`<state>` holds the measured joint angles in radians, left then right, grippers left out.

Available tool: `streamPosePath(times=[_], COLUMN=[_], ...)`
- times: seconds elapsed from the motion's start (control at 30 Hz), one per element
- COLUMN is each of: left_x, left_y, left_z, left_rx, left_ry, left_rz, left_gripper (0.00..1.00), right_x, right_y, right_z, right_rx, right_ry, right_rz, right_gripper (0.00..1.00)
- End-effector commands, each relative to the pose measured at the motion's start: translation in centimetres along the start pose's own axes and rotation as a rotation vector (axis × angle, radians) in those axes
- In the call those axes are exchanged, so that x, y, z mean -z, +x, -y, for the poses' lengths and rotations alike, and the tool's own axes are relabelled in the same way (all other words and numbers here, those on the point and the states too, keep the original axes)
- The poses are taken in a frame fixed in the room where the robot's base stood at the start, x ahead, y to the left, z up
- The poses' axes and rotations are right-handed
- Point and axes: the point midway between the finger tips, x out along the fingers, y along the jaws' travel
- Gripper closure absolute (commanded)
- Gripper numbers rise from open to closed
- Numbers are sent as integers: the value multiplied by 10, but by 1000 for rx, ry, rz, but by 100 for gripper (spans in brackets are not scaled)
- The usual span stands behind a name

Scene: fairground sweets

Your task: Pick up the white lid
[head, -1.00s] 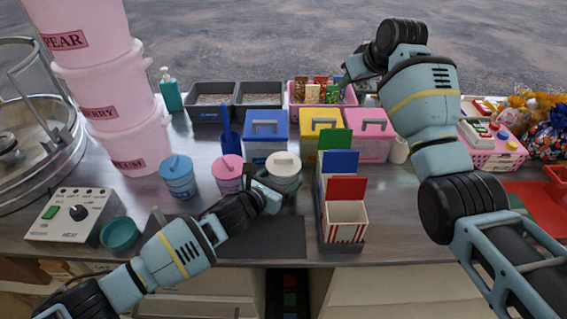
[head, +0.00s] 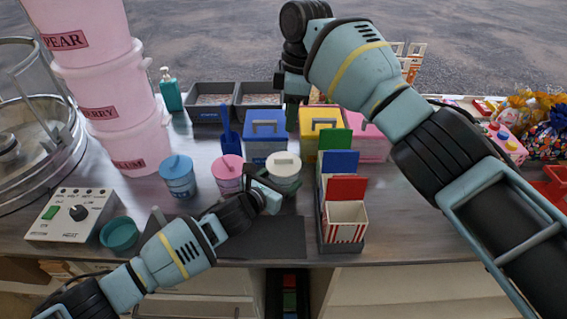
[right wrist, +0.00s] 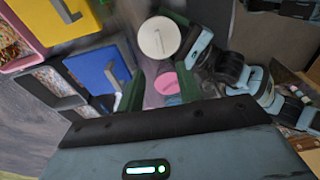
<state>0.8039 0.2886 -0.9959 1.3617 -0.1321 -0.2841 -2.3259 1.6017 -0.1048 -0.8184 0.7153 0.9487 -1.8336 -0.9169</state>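The white lid (head: 283,160) sits on a small tub on the counter, with a little raised grip on top. It also shows in the right wrist view (right wrist: 158,38), with the pink lid (right wrist: 168,82) nearer. My right gripper (head: 291,124) hangs above and behind the tub, over the gap between the blue and yellow bins. In the right wrist view its green fingers (right wrist: 158,76) are apart with nothing between them.
The blue bin (head: 265,145) and yellow bin (head: 313,135) stand behind the lid. Pink-lidded (head: 228,176) and blue-lidded (head: 178,180) tubs are to its left. A rack with a striped carton (head: 345,232) stands to its right. A dark mat (head: 275,238) lies in front.

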Motion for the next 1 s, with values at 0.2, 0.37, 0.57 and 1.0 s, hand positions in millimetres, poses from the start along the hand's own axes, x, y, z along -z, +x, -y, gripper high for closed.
streamPosePath(times=[0.2,0.37,0.57,1.0], left_x=[-5,-5,-5,-5], left_y=[0,0,0,0], left_z=[0,0,0,0], left_rx=[2,2,2,2], left_ry=[1,1,1,1], left_rz=[8,8,8,9], left_gripper=[39,39,39,39], right_x=[0,0,0,0], right_y=[14,38,61,80], right_z=[0,0,0,-1], right_rx=[0,0,-2,-2], right_ry=[2,3,3,3], right_rz=[0,0,-1,0], right_gripper=[65,65,65,65])
